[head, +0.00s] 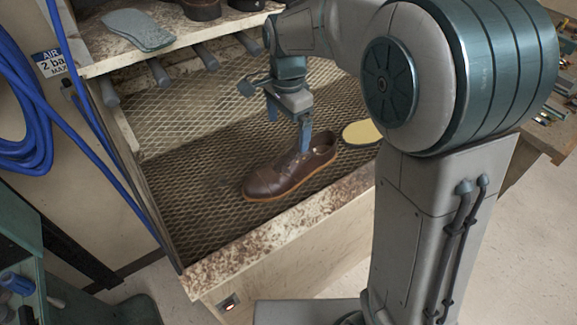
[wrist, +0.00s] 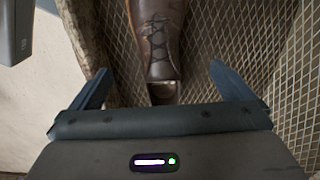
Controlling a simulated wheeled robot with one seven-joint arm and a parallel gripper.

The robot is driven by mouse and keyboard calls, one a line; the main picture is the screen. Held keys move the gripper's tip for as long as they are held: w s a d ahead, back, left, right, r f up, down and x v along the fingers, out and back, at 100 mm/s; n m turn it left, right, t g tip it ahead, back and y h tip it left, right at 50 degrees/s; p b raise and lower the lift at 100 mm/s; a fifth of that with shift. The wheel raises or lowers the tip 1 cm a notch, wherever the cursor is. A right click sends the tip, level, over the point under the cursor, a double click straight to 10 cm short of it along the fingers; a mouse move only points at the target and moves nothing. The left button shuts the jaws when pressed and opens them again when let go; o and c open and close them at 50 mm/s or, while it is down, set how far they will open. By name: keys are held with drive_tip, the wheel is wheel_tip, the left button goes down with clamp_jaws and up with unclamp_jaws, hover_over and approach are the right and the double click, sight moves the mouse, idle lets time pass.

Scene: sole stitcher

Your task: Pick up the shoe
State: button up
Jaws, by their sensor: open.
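A brown leather lace-up shoe (head: 290,172) with a tan sole edge lies on the metal mesh of the bench, its toe toward the lower left in the head view. Whether a finger touches the shoe cannot be told.
A yellowish sole (head: 362,133) lies on the mesh right of the shoe. A worn wooden front ledge (head: 270,233) borders the mesh. Bare mesh (head: 190,190) lies left of the shoe.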

sight(288, 158)
wheel_tip(288, 158, down, 8)
drive_tip(key=shift+r, duration=0.1)
drive_tip(key=shift+s+d+f+p, duration=0.1)
drive_tip(key=shift+f+p, duration=0.25)
drive_tip(key=shift+f, duration=1.05)
drive_tip(key=shift+d+f+p, duration=0.1)
drive_tip(key=shift+f+p, duration=0.2)
drive_tip(key=shift+f, duration=1.05)
drive_tip(key=c, duration=1.2)
drive_tip(key=shift+a, duration=0.1)
drive_tip(key=shift+c, duration=0.2)
drive_tip(key=shift+r, duration=0.1)
